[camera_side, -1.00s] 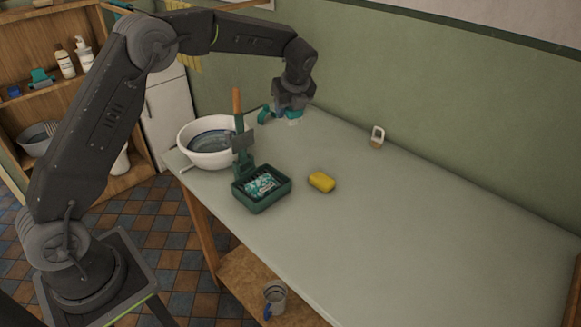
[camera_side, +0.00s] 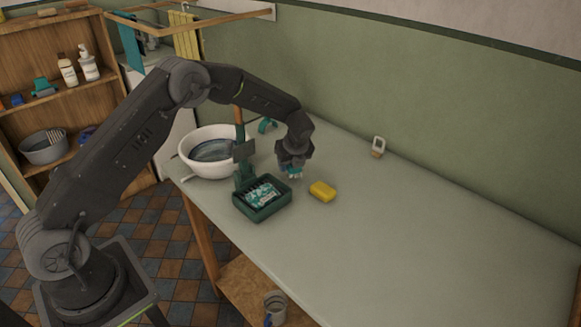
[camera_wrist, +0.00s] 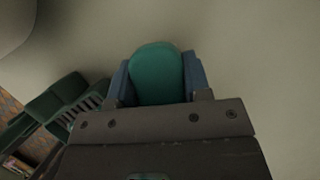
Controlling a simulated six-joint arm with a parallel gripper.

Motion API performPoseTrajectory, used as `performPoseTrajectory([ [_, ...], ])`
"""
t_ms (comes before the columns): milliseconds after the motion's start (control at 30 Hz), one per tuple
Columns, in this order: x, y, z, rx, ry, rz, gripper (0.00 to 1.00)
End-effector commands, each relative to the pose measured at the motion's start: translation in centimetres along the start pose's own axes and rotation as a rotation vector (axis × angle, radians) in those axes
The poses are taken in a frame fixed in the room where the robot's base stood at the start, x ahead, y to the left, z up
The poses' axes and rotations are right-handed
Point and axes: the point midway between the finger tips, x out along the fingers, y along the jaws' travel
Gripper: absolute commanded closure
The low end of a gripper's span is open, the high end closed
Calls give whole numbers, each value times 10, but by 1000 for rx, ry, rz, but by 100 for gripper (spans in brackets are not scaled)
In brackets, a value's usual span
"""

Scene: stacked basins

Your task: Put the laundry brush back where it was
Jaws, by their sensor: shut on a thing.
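My gripper (camera_side: 292,164) is shut on the laundry brush (camera_side: 293,174), a small teal piece with a pale underside, and holds it just behind the yellow soap block. In the wrist view the brush's rounded teal back (camera_wrist: 157,72) shows between the two blue-grey fingers of my gripper (camera_wrist: 158,85). Whether the brush touches the tabletop, I cannot tell. Its bristles are mostly hidden.
A white basin (camera_side: 196,167), a teal object (camera_side: 267,126) and the yellow block (camera_side: 322,191) are near.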

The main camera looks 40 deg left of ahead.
Motion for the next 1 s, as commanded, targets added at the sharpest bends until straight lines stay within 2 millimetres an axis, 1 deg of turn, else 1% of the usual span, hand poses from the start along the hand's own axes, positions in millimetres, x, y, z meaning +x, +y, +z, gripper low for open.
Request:
performPoseTrajectory([
  [33, 8, 0, -4, 2, 1, 1, 78],
  [100, 14, 0, -6, 1, 1, 1, 78],
  [467, 18, 0, -7, 0, 0, -1, 78],
  [500, 18, 0, -8, 0, 0, -1, 55],
  [700, 18, 0, -8, 0, 0, -1, 36],
  [767, 18, 0, -8, 0, 0, 0, 30],
  [1000, 17, 0, -7, 0, 0, -1, 30],
])
